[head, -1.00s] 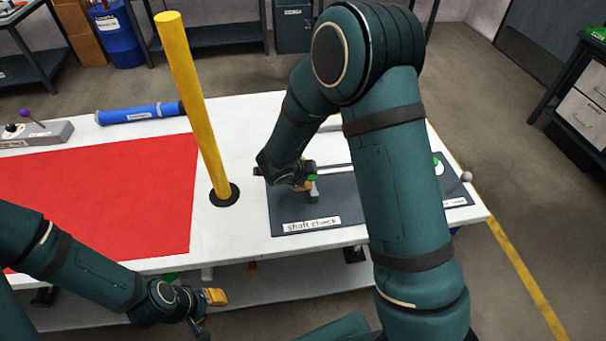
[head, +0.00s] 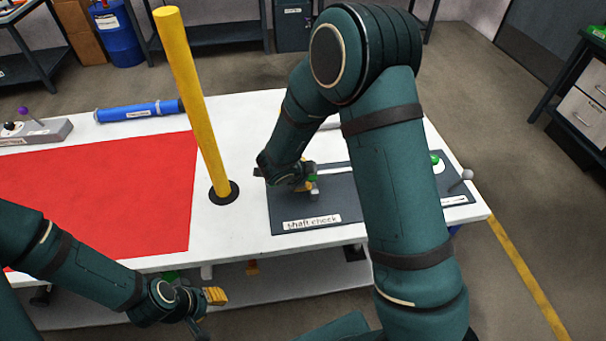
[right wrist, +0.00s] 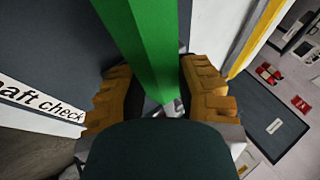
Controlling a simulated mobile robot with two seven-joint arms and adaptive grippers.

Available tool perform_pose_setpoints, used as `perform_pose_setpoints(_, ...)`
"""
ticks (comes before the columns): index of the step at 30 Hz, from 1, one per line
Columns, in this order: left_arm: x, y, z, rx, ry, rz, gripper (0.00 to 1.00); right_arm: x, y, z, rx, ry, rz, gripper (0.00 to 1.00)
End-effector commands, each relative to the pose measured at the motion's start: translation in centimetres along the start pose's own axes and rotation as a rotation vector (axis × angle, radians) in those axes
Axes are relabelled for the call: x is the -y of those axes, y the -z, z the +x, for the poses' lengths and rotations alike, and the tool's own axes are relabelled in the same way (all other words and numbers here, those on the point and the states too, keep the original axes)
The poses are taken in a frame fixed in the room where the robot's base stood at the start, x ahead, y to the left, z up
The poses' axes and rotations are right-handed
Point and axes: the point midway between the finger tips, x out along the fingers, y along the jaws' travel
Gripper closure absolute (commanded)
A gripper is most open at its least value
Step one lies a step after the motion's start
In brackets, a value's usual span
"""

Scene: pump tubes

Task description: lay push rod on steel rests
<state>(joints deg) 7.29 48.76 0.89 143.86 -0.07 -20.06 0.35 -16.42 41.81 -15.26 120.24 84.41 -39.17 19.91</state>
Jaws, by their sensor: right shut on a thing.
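My right gripper (head: 305,184) is low over the dark grey "shaft check" mat (head: 345,212). Its fingers (right wrist: 160,100) are shut on a green part (right wrist: 150,50) of the push rod. In the head view a pale length of the rod (head: 335,167) runs right from the gripper and passes behind my right arm. A small grey steel rest (head: 315,193) stands just below the gripper; whether the rod touches it cannot be told.
A tall yellow post (head: 195,100) stands on the white table left of the mat. A red mat (head: 100,195), a blue tube (head: 140,112) and a grey lever box (head: 38,132) lie further left. A grey-knobbed lever (head: 462,178) is at the mat's right end.

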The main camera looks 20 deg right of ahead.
Motion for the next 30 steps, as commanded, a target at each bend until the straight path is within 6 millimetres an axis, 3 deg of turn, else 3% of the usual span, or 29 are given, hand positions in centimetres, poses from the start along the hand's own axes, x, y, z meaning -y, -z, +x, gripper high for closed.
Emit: perform_pose_setpoints(30,0.5,-0.1,1.2,0.000,0.000,0.000,0.61,-1.6,-0.7,1.8,0.001,-0.014,0.000,1.00)
